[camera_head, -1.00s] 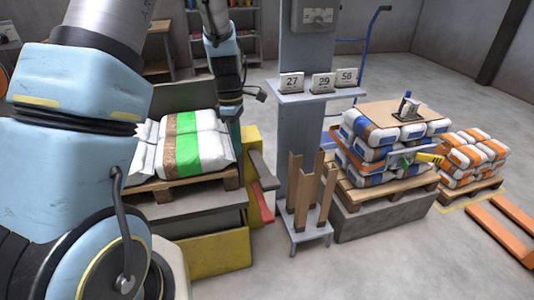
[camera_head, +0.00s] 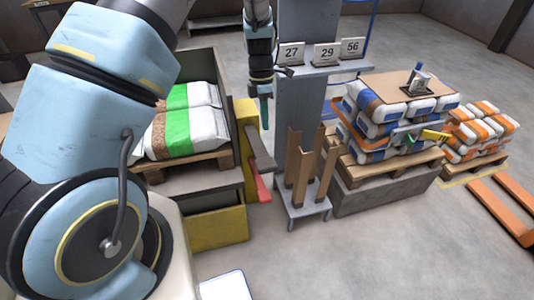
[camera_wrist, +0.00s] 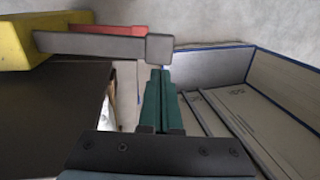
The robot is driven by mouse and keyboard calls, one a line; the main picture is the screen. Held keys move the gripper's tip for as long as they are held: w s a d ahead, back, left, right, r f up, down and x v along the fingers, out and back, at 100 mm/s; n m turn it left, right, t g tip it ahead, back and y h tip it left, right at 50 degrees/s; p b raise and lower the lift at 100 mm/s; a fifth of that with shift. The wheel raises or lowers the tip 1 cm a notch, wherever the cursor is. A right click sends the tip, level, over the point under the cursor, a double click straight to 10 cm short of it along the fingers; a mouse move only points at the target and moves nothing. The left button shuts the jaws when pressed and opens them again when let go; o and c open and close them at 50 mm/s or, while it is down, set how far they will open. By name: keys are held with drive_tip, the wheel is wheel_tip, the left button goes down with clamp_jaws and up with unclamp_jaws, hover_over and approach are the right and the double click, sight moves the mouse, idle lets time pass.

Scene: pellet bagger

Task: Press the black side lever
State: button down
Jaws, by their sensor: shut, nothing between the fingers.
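The black side lever (camera_head: 259,152) is a dark grey bar sticking out from a yellow housing (camera_head: 243,122) on the bagger's right side. A red lever (camera_head: 263,188) sits below it. In the wrist view the black lever (camera_wrist: 95,44) lies across the upper left, with its square end near my fingertips and the red lever (camera_wrist: 108,30) behind it. My gripper (camera_head: 265,126) points down above the black lever's outer part, its teal fingers (camera_wrist: 159,78) shut and empty. The fingertips appear close to the lever; I cannot tell whether they touch.
A grey post (camera_head: 300,110) with a shelf of number cards (camera_head: 325,55) stands just right of my gripper. A stand with brown upright boards (camera_head: 305,180) is below it. Filled bags (camera_head: 190,120) lie on a pallet at left. A loaded pallet (camera_head: 385,165) stands at right.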

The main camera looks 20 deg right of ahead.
sight(268, 162)
drive_tip(key=p+x, duration=0.4)
drive_tip(key=x, duration=0.8)
drive_tip(key=shift+s+a+f, duration=0.1)
drive_tip(key=shift+f, duration=0.15)
